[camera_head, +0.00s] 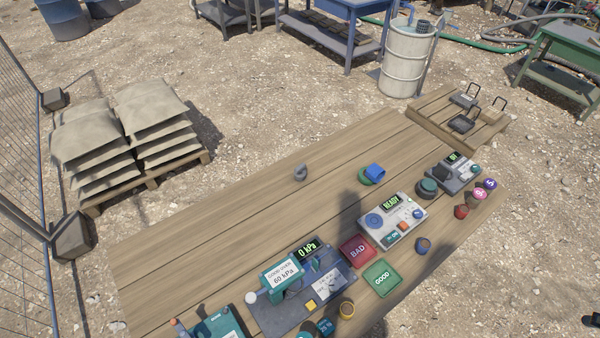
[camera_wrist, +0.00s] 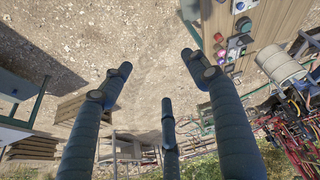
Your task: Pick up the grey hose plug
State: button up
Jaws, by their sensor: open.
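A small grey curved piece (camera_head: 300,173), which looks like the grey hose plug, lies alone on the bare middle of the wooden table (camera_head: 225,225) in the head view. It is too small to tell its exact shape. My gripper (camera_wrist: 157,62) shows in the wrist view with its dark fingers spread wide and nothing between them. Stony ground lies beyond the fingers. My gripper is not in the head view, and I cannot make out the plug in the wrist view.
Nearer the table's right side stand a READY box (camera_head: 393,222), a red BAD tray (camera_head: 356,250), a green GOOD tray (camera_head: 382,279) and a 0 kPa test rig (camera_head: 270,318). Blue and green pieces (camera_head: 374,171) lie right of the plug. The table's left part is clear.

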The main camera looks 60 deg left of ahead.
jog(key=w+a+r+n+g+p, duration=0.25)
jog(key=w+a+n, duration=0.65)
jog(key=w+a, duration=0.7)
jog(key=w+a+f+n, duration=0.3)
jog(key=a+n, duration=0.2)
jog(key=a, duration=0.8)
jog(key=w+a+f+n, duration=0.2)
jog(key=w+a+n, duration=0.15)
jog(key=a, duration=0.95)
jog(key=n+g+p, duration=0.3)
jog(key=n, duration=1.3)
send_over(300, 165)
notch_tip(300, 165, down, 29)
jog(key=shift+s+r+t+h, duration=0.1)
jog(key=shift+r+t+h, duration=0.1)
jog(key=shift+t+h, duration=0.1)
jog(key=shift+f, duration=0.1)
jog(key=shift+f, duration=4.2)
